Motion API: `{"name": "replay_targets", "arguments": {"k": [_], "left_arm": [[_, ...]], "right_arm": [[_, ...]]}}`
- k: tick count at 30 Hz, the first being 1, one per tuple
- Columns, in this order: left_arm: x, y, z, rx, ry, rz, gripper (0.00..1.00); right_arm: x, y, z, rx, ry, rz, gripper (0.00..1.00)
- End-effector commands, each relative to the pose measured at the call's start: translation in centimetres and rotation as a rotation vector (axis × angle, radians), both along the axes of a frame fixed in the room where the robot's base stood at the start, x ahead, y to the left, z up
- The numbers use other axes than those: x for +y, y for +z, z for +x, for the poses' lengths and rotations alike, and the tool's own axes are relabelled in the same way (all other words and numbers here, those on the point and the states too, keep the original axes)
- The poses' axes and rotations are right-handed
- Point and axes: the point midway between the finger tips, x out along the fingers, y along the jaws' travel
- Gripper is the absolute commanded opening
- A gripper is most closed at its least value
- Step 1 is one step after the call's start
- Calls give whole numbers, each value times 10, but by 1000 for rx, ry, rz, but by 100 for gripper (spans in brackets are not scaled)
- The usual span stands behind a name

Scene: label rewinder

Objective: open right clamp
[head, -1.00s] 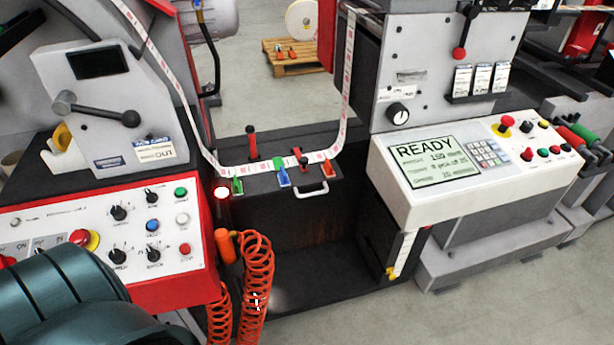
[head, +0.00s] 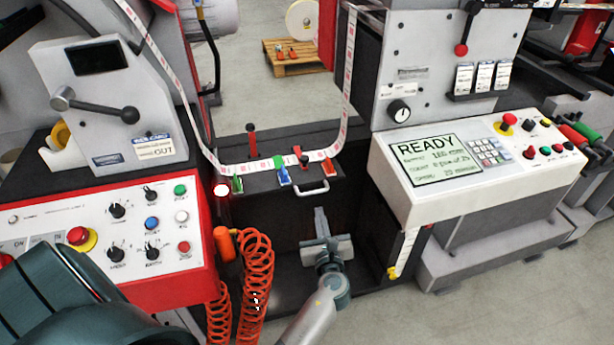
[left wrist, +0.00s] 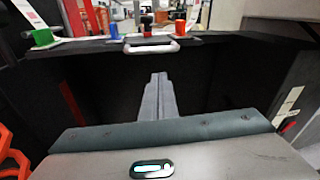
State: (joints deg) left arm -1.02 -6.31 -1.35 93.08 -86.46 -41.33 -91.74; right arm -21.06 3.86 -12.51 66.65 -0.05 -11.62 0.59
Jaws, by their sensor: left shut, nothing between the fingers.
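The splice table (head: 225,198) carries small clamp levers along the white label web (head: 240,167). My left gripper (head: 320,211) is shut and empty, below and in front of the table edge, apart from the levers. Its closed fingers (left wrist: 158,78) point toward the table front. My right gripper is not visible.
A white handle (head: 312,187) sticks out from the table front, just above my left gripper. An orange coiled hose (head: 256,280) hangs to the left. The READY console (head: 470,170) juts out at the right. The dark recess under the table is open.

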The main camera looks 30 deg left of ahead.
Motion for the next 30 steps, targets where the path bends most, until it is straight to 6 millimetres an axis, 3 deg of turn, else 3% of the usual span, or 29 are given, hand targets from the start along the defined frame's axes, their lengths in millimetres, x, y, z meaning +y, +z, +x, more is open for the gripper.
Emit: {"name": "replay_targets", "arguments": {"k": [1,3,7,20,30], "left_arm": [[6,20,1,5,28,76,0],[13,40,0,19,60,159,0],[19,57,-1,34,91,234,0],[21,59,0,38,93,243,0],[43,62,22,38,93,244,0]], "right_arm": [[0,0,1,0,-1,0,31],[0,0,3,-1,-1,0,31],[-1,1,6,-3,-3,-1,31],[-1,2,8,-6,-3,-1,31],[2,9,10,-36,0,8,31]]}}
